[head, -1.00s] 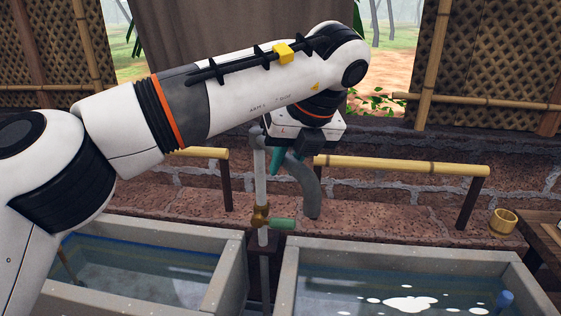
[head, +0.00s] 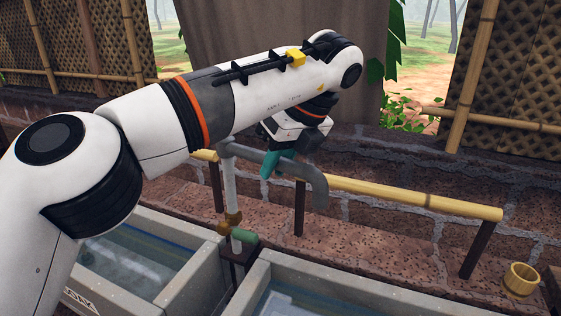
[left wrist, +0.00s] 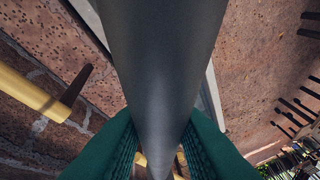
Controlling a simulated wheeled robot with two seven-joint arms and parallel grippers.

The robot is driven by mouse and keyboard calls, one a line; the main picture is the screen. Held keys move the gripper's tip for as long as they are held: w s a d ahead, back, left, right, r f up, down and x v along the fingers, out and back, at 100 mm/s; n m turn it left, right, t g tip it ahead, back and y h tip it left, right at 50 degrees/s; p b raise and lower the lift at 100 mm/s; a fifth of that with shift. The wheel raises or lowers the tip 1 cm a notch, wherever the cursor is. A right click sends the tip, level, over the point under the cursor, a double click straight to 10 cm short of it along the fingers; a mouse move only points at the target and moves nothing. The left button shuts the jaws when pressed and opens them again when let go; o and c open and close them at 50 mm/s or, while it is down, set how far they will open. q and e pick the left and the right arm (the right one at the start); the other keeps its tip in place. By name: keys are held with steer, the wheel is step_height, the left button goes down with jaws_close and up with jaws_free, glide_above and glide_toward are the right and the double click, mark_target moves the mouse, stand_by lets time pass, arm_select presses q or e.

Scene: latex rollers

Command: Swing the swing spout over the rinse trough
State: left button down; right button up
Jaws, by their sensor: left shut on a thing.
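The swing spout (head: 318,188) is a grey pipe that runs right from the top of a pale standpipe (head: 231,185) and bends down at its end. My left gripper (head: 275,165) is shut on its straight part with teal fingers. In the left wrist view the spout (left wrist: 160,60) fills the middle, between the teal fingers (left wrist: 160,150). A left trough (head: 190,262) and a right trough (head: 262,275) hold water; I cannot tell which is the rinse trough. The outlet shows against the brick ledge, beyond the right trough's back rim. My right gripper is not in view.
A brass valve with a green handle (head: 245,236) is on the standpipe. A bamboo rail (head: 420,196) on dark posts runs behind the spout along the brick ledge (head: 370,240). A small bamboo cup (head: 521,280) stands at the right.

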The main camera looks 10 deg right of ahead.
arm_select(q)
steer(key=shift+r, duration=0.15)
steer(key=shift+w, duration=0.1)
steer(key=c, duration=1.6)
jaws_free()
steer(key=o, duration=0.4)
steer(key=shift+w+d, duration=0.1)
steer(key=shift+d, duration=0.05)
steer(key=shift+c, duration=0.2)
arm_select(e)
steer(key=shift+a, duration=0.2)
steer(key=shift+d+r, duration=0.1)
